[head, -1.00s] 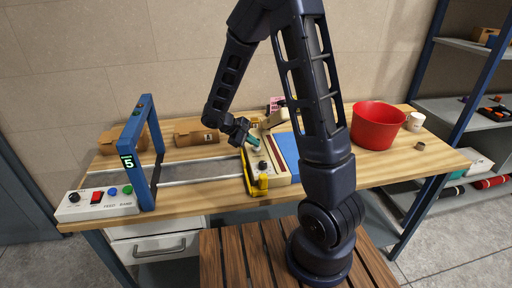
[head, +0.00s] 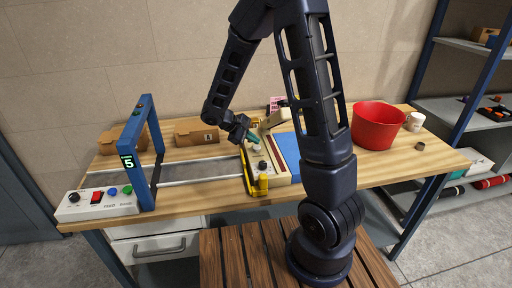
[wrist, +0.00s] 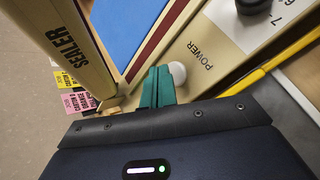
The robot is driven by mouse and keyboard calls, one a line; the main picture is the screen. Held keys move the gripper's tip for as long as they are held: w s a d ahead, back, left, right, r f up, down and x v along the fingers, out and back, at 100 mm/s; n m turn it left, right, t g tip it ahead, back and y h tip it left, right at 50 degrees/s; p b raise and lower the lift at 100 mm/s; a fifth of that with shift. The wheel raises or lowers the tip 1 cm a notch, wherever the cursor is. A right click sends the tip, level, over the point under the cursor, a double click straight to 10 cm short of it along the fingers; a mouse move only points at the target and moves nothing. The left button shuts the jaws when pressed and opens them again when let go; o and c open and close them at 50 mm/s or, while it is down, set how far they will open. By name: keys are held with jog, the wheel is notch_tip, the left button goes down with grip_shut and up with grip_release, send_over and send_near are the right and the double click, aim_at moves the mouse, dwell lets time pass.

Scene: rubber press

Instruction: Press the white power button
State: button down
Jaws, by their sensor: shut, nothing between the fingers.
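The white power button (wrist: 178,72) is a round knob on the cream panel of the sealer (wrist: 225,40), beside the printed word POWER. In the head view the button (head: 255,149) shows small, just below my fingertips. My gripper (wrist: 158,86) has teal fingers, shut together and empty. In the wrist view the fingertips are right beside the button and overlap its left edge. I cannot tell whether they touch it. In the head view my gripper (head: 253,138) is above the left part of the sealer.
A black dial (wrist: 252,5) is on the same panel, and a yellow bar (wrist: 285,55) runs along its edge. The SEALER arm (wrist: 62,40) rises at left, beside a blue pad (wrist: 128,28). A red bucket (head: 378,127) and a blue frame (head: 151,150) stand farther off.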

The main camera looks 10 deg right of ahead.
jog(key=shift+r, duration=0.3)
jog(key=shift+r, duration=3)
notch_tip(320, 180, up, 10)
jog(key=m+t+y, duration=0.1)
jog(key=m+y, duration=0.1)
jog(key=m, duration=0.3)
send_over(254, 147)
jog(key=s+d, duration=0.2)
jog(key=d, duration=0.3)
jog(key=s+d+r+m+y, duration=0.35)
jog(key=d+m, duration=0.25)
jog(key=d, duration=0.3)
jog(key=s+a+t+y, duration=0.1)
jog(key=s+y, duration=0.1)
jog(key=s, duration=0.5)
jog(key=s+a+r+t+y, duration=0.1)
jog(key=s, duration=0.6)
jog(key=shift+a+n+t+y, duration=0.25)
jog(key=shift+n+t+y, duration=0.05)
jog(key=shift+n+y, duration=0.1)
